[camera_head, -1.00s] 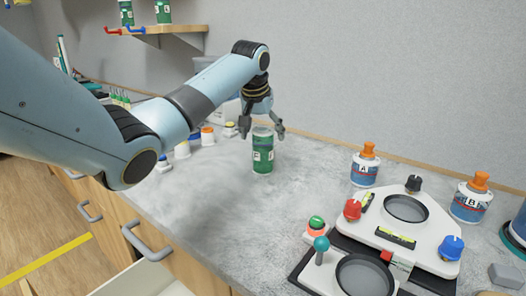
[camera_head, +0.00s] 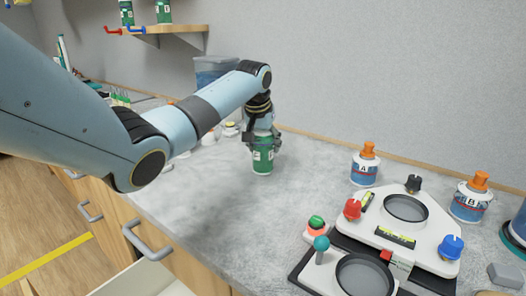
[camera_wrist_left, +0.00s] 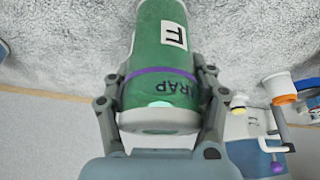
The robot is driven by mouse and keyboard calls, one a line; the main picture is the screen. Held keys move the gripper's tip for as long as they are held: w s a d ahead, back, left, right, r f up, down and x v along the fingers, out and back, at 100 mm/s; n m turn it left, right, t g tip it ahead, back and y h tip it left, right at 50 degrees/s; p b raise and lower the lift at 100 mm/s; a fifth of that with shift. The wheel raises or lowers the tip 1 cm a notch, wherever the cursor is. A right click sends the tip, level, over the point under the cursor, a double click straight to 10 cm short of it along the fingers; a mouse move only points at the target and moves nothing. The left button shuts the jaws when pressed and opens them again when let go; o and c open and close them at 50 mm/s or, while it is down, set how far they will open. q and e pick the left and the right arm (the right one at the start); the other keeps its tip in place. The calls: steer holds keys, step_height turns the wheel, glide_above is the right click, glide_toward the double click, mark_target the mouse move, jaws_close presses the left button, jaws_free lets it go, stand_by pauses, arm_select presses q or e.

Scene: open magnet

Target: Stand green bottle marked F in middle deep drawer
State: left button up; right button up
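The green bottle marked F (camera_head: 263,160) stands upright on the grey counter, with a white F label and a purple band. It also shows in the left wrist view (camera_wrist_left: 160,55), held base-out of frame. My left gripper (camera_head: 263,139) is around its upper part from above. In the left wrist view the fingers (camera_wrist_left: 160,85) lie against both sides of the bottle, with no clear gap. An open drawer (camera_head: 150,279) with a pale inside shows at the lower left; whether it is the middle deep one cannot be told. My right gripper is out of view.
Bottles A (camera_head: 364,166) and B (camera_head: 469,199) with orange caps stand at right. A white levelling device (camera_head: 402,222) with coloured knobs sits at front right. Drawer handles (camera_head: 148,243) stick out from the counter front. A wall shelf (camera_head: 165,30) holds more green bottles.

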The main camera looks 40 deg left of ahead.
arm_select(q)
steer(key=c, duration=0.3)
